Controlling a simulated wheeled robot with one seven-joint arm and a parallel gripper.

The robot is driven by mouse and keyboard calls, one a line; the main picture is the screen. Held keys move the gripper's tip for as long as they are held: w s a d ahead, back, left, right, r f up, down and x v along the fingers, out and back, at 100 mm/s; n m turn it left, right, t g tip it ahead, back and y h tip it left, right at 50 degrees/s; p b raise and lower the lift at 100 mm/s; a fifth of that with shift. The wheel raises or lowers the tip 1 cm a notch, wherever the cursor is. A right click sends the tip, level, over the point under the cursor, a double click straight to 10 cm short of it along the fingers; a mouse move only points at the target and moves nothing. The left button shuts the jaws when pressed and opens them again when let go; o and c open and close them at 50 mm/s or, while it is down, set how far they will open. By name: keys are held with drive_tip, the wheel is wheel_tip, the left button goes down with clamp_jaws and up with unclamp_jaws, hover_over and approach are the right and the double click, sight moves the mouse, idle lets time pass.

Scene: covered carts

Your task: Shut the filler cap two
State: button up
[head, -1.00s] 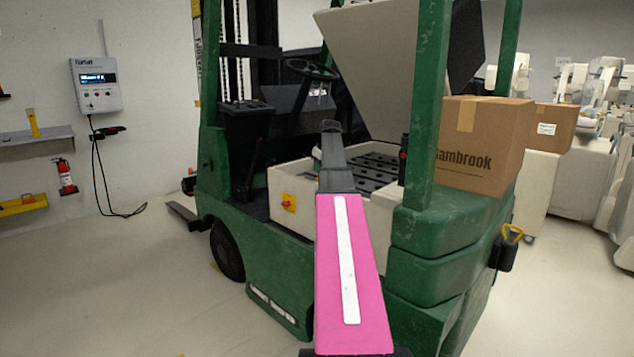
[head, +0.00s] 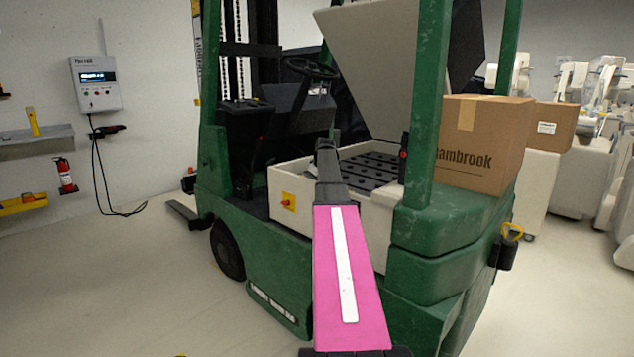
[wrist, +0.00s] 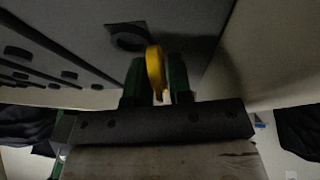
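In the wrist view, my gripper (wrist: 157,88) has two green fingers, one on each side of a raised yellow cap-like piece (wrist: 155,66) seen nearly edge-on. The fingers stand close to it; I cannot tell whether both touch it. A dark round opening (wrist: 128,38) lies just beyond it in a grey top surface. I cannot read a number on the yellow piece. In the head view, the battery (head: 372,168) sits in the open forklift's cream compartment; my arm hides part of it, and my fingers cannot be made out.
Several dark caps (wrist: 68,75) dot the grey surface at left. A pale wall (wrist: 262,50) rises at right. In the head view, the raised cover (head: 385,65), green post (head: 430,110) and cardboard box (head: 482,145) stand around the compartment.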

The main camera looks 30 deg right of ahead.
clamp_jaws()
drive_tip(key=shift+w+d, duration=0.1)
drive_tip(key=y, duration=0.1)
drive_tip(key=d+g+y, duration=0.1)
drive_tip(key=y, duration=0.1)
drive_tip(key=shift+w+d+r+m+y, duration=0.15)
drive_tip(key=shift+w+m+y, duration=0.1)
drive_tip(key=shift+m+y, duration=0.15)
drive_tip(key=y, duration=0.2)
drive_tip(key=g+y, duration=0.1)
drive_tip(key=shift+w+d+f+m, duration=0.15)
drive_tip(key=shift+d+f+m, duration=0.1)
drive_tip(key=shift+d+m, duration=0.15)
drive_tip(key=shift+d+f+m+g+y, duration=0.1)
drive_tip(key=shift+m+g+y, duration=0.1)
drive_tip(key=shift+y, duration=0.45)
drive_tip(key=shift+d+f+m+g+y, duration=0.1)
drive_tip(key=shift+g+y, duration=0.1)
drive_tip(key=shift+y, duration=0.45)
